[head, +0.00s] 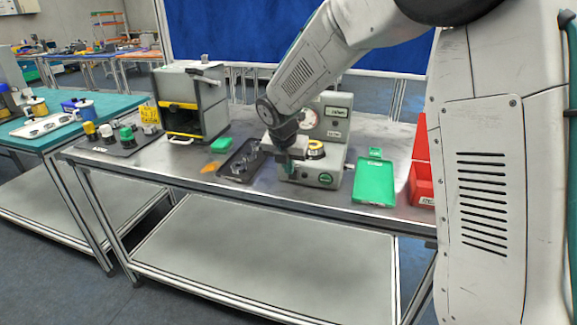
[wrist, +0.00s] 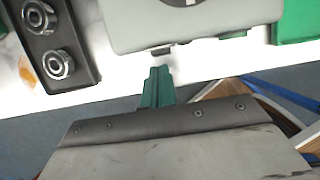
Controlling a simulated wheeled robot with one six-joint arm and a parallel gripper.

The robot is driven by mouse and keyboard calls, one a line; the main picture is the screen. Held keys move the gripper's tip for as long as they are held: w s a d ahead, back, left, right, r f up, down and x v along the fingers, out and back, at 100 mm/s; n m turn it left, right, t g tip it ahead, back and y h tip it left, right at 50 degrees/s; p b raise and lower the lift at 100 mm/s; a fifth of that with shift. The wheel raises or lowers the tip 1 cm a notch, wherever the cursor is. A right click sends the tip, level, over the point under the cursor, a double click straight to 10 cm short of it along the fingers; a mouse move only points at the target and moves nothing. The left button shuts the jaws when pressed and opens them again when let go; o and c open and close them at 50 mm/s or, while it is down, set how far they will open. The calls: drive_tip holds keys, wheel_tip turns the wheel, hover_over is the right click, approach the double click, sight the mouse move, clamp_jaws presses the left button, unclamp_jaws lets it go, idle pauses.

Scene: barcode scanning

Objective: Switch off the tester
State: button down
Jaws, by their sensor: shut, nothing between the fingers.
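The tester (head: 338,118) is a light grey machine with a round dial, a yellow ring on its base and a green label (head: 325,178) on its front. My gripper (head: 287,168) points down at the left front of the tester's base. In the wrist view the green fingertips (wrist: 158,75) are together, with nothing between them. They sit just short of the tester's grey edge (wrist: 140,32), where a small dark part (wrist: 161,50) sticks out. I cannot tell whether this is a switch or a foot, or whether the fingers touch it.
A dark tray (head: 228,172) with metal parts lies left of the tester and also shows in the wrist view (wrist: 82,83). A green tray (head: 372,190) and red bins (head: 421,185) stand to the right. A grey-yellow machine (head: 190,100) stands further left.

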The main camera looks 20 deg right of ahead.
drive_tip(key=shift+s+a+r, duration=0.15)
drive_tip(key=shift+s+a, duration=0.35)
drive_tip(key=shift+s, duration=0.15)
drive_tip(key=shift+s+a+r, duration=0.15)
drive_tip(key=shift+s+a, duration=0.35)
drive_tip(key=shift+s, duration=0.1)
wheel_tip(320, 180, up, 10)
drive_tip(key=s, duration=0.1)
drive_tip(key=shift+a, duration=0.15)
